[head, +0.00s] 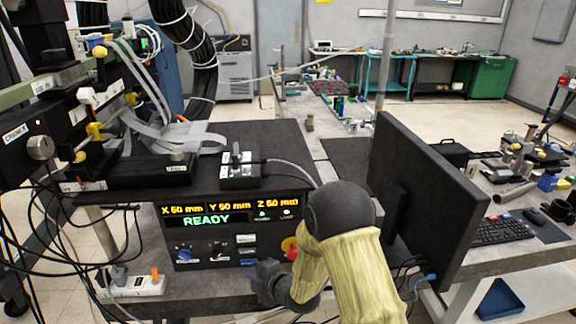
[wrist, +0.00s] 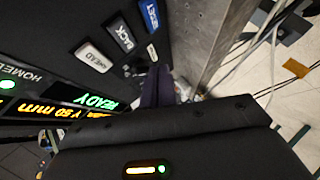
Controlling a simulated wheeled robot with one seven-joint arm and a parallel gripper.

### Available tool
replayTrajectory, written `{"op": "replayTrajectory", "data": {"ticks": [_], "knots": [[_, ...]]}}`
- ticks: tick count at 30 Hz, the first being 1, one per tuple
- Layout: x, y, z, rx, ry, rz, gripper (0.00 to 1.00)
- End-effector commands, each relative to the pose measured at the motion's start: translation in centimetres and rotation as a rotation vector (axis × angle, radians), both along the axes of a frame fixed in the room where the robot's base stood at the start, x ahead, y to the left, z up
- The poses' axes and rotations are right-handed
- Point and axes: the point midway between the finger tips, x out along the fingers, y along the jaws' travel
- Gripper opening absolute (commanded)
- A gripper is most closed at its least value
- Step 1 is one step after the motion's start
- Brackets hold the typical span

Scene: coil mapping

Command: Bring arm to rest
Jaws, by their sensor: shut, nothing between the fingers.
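My arm, in a yellowish sleeve with dark joints, reaches in from the bottom of the head view and is bent at the elbow. My gripper (head: 268,284) is low in front of the black control box (head: 222,235), near its lower right buttons. In the wrist view the dark fingers of my gripper (wrist: 158,88) are together and hold nothing. They are beside the panel's button side; I cannot tell whether they touch it. The box's display (head: 207,220) reads READY, with X, Y and Z values in mm above it.
A red knob (head: 289,247) on yellow sits just behind my forearm. A monitor (head: 425,200) stands close to the right of my arm. A power strip (head: 132,286) and loose cables lie at the left. In the wrist view, labelled buttons (wrist: 122,36) include BACK and RESET.

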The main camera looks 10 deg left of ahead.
Motion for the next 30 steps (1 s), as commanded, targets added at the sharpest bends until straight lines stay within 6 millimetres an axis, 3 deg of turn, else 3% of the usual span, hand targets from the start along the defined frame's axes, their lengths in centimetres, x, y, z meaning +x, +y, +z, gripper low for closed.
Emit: {"op": "replayTrajectory", "data": {"ticks": [5, 9, 14, 20, 24, 30], "knots": [[1.0, -3.5, 1.9, -0.014, 0.101, -0.133, 0.0], [1.4, -9.3, 4.4, -0.017, 0.275, -0.367, 0.0], [-0.2, -16.5, 7.1, 0.024, 0.496, -0.688, 0.0], [-5.2, -24.4, 10.3, 0.133, 0.76, -1.107, 0.0], [-10.2, -28.6, 12.4, 0.243, 0.938, -1.403, 0.0], [-16.8, -31.6, 14.2, 0.39, 1.14, -1.734, 0.0]]}}
